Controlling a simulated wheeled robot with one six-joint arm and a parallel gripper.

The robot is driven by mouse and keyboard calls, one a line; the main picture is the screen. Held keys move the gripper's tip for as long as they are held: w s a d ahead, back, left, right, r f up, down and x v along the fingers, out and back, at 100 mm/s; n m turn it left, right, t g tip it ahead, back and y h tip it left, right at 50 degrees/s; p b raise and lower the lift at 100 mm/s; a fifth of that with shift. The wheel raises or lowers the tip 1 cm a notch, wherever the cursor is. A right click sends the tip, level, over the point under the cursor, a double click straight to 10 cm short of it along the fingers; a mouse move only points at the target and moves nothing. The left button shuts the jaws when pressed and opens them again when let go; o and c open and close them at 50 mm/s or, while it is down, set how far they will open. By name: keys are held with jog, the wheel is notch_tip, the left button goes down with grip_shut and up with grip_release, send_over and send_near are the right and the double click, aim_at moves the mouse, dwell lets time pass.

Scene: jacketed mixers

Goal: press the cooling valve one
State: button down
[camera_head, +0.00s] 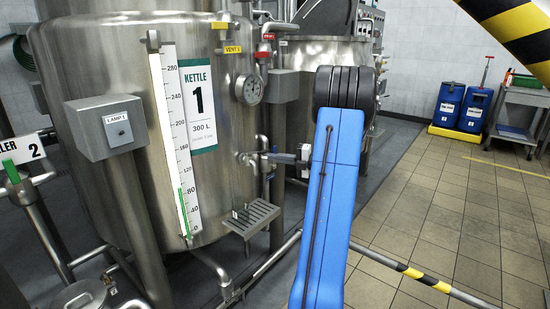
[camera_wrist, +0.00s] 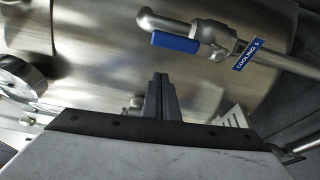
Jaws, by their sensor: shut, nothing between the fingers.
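The cooling valve one shows in the wrist view as a metal pipe fitting with a blue handle (camera_wrist: 175,42). A blue tag (camera_wrist: 249,54) reading "COOLING 1" is on the pipe to its right. My gripper (camera_wrist: 161,78) is shut and empty, its fingertips pointing toward the kettle wall. In the picture the tips lie just below the blue handle, with a visible gap; the depth between them is hard to tell. In the head view my blue arm stands in front of the kettle's right side, and I cannot make out the valve's handle there.
A striped rail (camera_head: 420,278) crosses low at right. Blue drums (camera_head: 448,104) stand far right; the tiled floor between is clear.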

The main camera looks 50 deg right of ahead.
jog(key=v, duration=0.8)
jog(key=shift+s+f, duration=0.25)
